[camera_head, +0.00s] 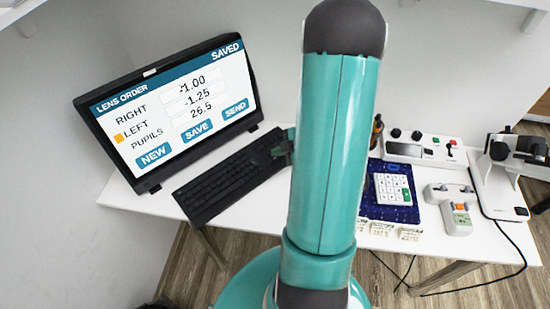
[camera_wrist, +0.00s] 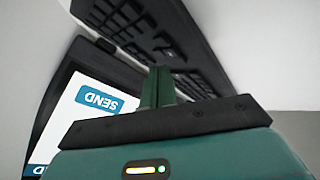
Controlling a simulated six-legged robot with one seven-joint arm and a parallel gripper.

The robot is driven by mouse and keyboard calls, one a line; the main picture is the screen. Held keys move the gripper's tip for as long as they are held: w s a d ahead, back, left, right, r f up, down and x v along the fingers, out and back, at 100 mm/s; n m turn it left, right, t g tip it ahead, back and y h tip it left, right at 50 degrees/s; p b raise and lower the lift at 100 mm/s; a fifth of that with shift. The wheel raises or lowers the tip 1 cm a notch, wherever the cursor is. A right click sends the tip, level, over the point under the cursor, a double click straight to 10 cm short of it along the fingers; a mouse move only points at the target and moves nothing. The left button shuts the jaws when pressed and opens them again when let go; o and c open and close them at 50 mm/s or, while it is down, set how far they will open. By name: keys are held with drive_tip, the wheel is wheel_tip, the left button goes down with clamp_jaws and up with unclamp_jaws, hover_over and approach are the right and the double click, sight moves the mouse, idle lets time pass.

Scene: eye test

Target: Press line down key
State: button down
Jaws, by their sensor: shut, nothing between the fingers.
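A black keyboard (camera_head: 228,178) lies on the white table in front of the monitor. It also shows tilted across the top of the wrist view (camera_wrist: 135,28). No key's label is readable, so I cannot tell which is the line down key. The monitor (camera_head: 180,103) shows LENS ORDER, SAVED, RIGHT -1.00, LEFT -1.25 and PUPILS 26.5, with an orange square beside LEFT. My gripper (camera_head: 282,150) is at the keyboard's right end, partly hidden by my arm. In the wrist view its shut, empty fingers (camera_wrist: 161,72) overlap the keyboard's edge; I cannot tell whether they touch a key.
Right of my arm, a white keypad (camera_head: 392,188) lies on a dark blue mat (camera_head: 376,211). A control box with knobs (camera_head: 424,147), a small grey-white device (camera_head: 456,218) and a larger white instrument (camera_head: 497,195) stand farther right. Small labelled blocks (camera_head: 410,234) sit near the front edge.

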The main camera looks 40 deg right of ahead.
drive_tip(key=shift+f, duration=0.1)
drive_tip(key=shift+f, duration=0.3)
drive_tip(key=shift+f, duration=0.5)
idle(0.6)
drive_tip(key=shift+r, duration=0.9)
drive_tip(key=shift+r, duration=2.5)
